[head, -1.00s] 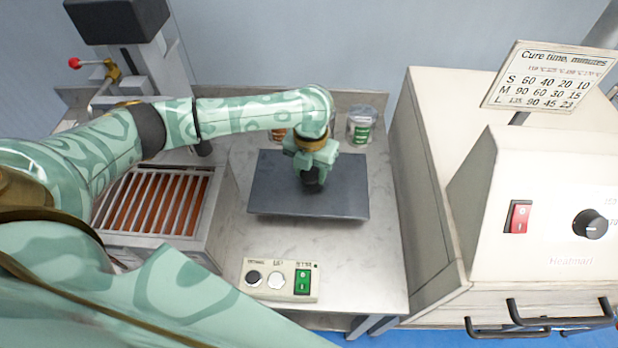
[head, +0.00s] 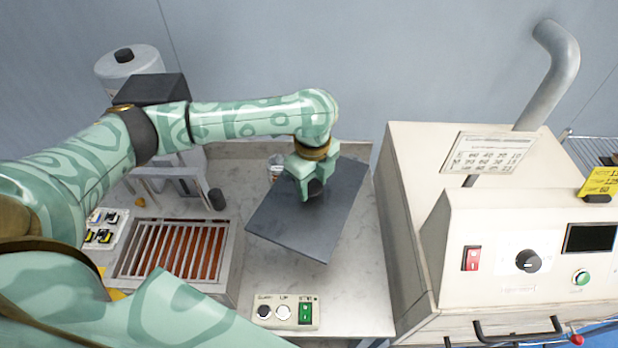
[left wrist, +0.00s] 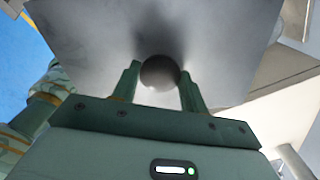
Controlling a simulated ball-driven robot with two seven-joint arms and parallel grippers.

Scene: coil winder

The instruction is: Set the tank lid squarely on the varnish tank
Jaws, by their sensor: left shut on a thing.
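The tank lid (head: 296,222) is a flat dark grey plate with a round knob. In the head view it hangs to the right of the varnish tank, turned at an angle to the tank's sides. My left gripper (head: 314,188) is shut on the lid's knob. In the left wrist view the two fingers (left wrist: 160,78) stand on either side of the dark round knob, with the plate (left wrist: 225,50) beyond. The varnish tank (head: 231,262) is an open metal box with a slatted rack over red-brown varnish, and the lid is not over it. My right gripper is not in view.
A control box (head: 286,311) with buttons and a green switch sits at the bench's front. A large cream oven (head: 440,200) stands right of the bench. A can (head: 275,165) is partly hidden behind the lid. A tray of small parts (head: 103,232) lies left of the tank.

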